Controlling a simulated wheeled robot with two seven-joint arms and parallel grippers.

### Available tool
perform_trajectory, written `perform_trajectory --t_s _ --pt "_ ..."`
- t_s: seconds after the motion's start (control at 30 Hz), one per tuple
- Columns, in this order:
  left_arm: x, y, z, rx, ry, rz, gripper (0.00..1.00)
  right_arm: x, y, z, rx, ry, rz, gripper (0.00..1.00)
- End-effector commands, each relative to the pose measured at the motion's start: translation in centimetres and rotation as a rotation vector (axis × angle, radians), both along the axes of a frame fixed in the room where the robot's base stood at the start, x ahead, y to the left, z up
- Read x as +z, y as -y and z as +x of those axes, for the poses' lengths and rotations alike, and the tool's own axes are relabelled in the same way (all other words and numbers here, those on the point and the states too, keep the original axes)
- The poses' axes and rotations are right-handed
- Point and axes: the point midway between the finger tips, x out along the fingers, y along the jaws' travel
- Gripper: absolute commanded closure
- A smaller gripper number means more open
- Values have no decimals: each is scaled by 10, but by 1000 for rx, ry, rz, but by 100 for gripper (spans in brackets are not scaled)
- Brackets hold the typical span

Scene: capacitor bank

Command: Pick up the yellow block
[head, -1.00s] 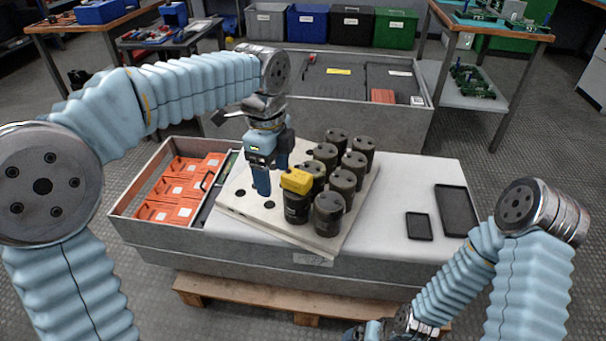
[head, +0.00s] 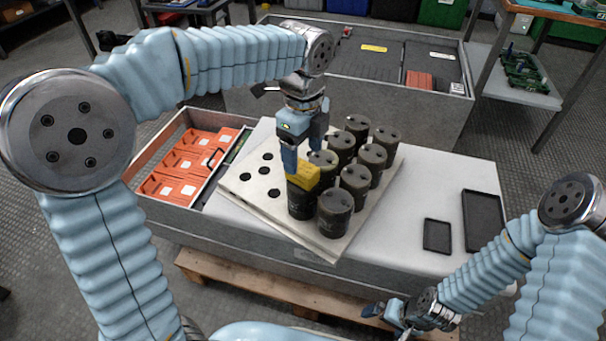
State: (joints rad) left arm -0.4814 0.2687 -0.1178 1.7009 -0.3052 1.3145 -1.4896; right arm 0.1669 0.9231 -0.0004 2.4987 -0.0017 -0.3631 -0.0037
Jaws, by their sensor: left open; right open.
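The yellow block (head: 307,175) lies on top of a black cylindrical capacitor (head: 301,203) at the near left of the group on the light board (head: 262,200). My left gripper (head: 302,155) is open and points down just above and behind the block. One blue finger is at the block's left rear and the other is further right. I cannot tell whether a finger touches the block. My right gripper (head: 388,318) is open and empty at the bottom of the view, in front of the table and far from the block.
Several other dark capacitors (head: 335,212) stand close beside and behind the block. The board's left part has empty dark holes (head: 250,193). Orange parts (head: 180,172) fill a bin on the left. Two black trays (head: 437,235) lie on the right, with bare white surface (head: 405,215) between.

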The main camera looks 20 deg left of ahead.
Motion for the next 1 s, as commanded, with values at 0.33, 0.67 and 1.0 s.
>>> perform_trajectory --t_s 0.33,0.67,1.0 --pt "-47 -1 -3 0 -4 1 26 -11 3 1 -6 3 -4 0" --pt "-56 -1 -3 0 -1 0 26 -11 4 1 -7 2 -5 0" --pt "-56 -1 -3 0 0 0 76 -11 4 1 -7 2 -5 0"
